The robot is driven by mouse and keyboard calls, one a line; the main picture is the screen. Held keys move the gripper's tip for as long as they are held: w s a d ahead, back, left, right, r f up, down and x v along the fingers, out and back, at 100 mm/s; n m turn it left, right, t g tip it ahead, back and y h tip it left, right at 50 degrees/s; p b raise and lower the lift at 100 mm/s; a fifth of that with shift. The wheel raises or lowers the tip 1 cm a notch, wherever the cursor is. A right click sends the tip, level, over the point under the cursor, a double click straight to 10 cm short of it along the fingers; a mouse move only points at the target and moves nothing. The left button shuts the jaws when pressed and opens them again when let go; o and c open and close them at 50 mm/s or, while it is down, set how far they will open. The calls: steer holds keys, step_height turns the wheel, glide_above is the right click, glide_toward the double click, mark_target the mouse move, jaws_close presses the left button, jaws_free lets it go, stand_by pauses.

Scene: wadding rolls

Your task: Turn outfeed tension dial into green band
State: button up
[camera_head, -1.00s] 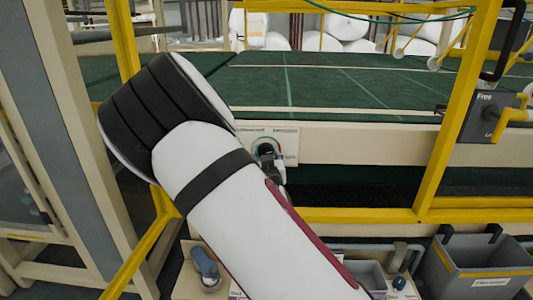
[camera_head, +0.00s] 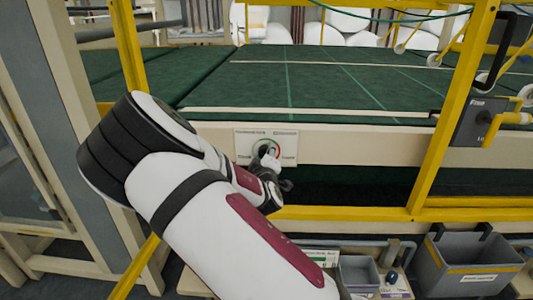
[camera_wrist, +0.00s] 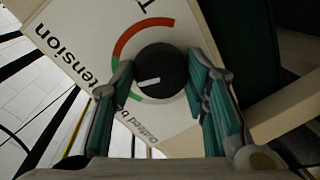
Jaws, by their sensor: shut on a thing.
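The outfeed tension dial (camera_head: 266,148) is on a white printed plate (camera_head: 245,142) on the cream rail. In the wrist view the dial is a round black knob (camera_wrist: 165,70) with a white pointer mark. A red arc (camera_wrist: 130,36) lies at its upper left and green parts show lower left, partly hidden by a finger. The pointer aims left and slightly down, toward the green side. My gripper (camera_wrist: 160,80) has its teal-padded fingers on either side of the knob, shut on it. In the head view my gripper (camera_head: 270,163) covers the dial's lower part.
Yellow guard posts (camera_head: 455,110) and a lower yellow rail (camera_head: 350,214) frame the dial area. A green conveyor bed (camera_head: 320,85) lies behind the plate. A grey bin (camera_head: 470,265) and smaller items sit below right. A grey lever box (camera_head: 480,120) is at right.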

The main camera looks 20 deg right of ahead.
steer(key=shift+n+p, duration=0.35)
steer(key=shift+n, duration=0.35)
steer(key=o, duration=1.1)
steer(key=shift+o, duration=0.2)
steer(key=v, duration=1.2)
steer(key=shift+a, duration=0.1)
